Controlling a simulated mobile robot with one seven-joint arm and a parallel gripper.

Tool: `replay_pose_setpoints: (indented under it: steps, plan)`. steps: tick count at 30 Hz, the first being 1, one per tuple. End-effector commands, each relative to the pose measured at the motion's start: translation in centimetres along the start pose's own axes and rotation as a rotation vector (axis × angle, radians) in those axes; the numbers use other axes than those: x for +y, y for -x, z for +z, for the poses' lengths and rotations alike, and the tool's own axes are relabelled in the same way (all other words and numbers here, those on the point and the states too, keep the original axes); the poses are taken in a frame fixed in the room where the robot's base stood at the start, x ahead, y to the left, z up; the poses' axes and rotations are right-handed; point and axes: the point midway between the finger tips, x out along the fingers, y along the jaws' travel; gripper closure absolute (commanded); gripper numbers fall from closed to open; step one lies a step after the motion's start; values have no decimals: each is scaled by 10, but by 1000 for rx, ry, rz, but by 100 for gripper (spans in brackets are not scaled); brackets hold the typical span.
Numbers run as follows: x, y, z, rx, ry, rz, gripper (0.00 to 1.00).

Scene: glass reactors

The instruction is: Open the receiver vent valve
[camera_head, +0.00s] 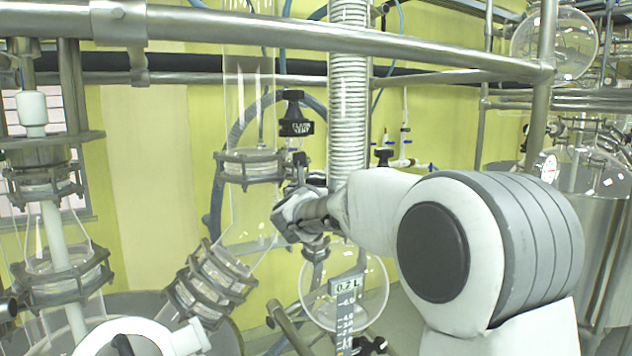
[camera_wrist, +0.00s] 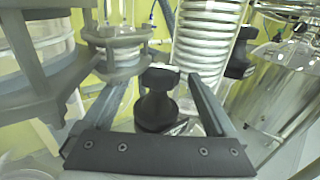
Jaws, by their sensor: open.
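A black valve knob (camera_wrist: 158,98) with a narrow waist and a wide base stands between the two fingers of my gripper (camera_wrist: 160,84) in the wrist view. The fingers are apart, with a visible gap on each side of the knob. In the head view my gripper (camera_head: 298,207) is in front of the glassware, beside the coiled column. A black knob (camera_head: 295,113) with a small white label, its second word like "VENT", shows above it. I cannot tell for certain if this is the knob between my fingers. The valve body is mostly hidden.
The coiled glass column (camera_head: 348,100) stands close behind my wrist, and it shows in the wrist view (camera_wrist: 205,45). Another black knob (camera_wrist: 240,55) is to the right. A clamped flange (camera_head: 250,168) is left of my gripper, and a steel rail (camera_head: 330,38) crosses above. A round receiver flask (camera_head: 372,290) hangs below.

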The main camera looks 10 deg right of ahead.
Motion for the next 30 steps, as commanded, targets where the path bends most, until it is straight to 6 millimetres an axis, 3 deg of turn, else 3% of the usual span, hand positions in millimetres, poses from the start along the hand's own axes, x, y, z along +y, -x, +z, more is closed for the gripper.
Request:
replay_pose_setpoints:
  steps: [11,25,30]
  plan:
    - [1,0,0,0,0,1,8]
    - [0,0,0,0,0,0,91]
    - [0,0,0,-1,0,3,94]
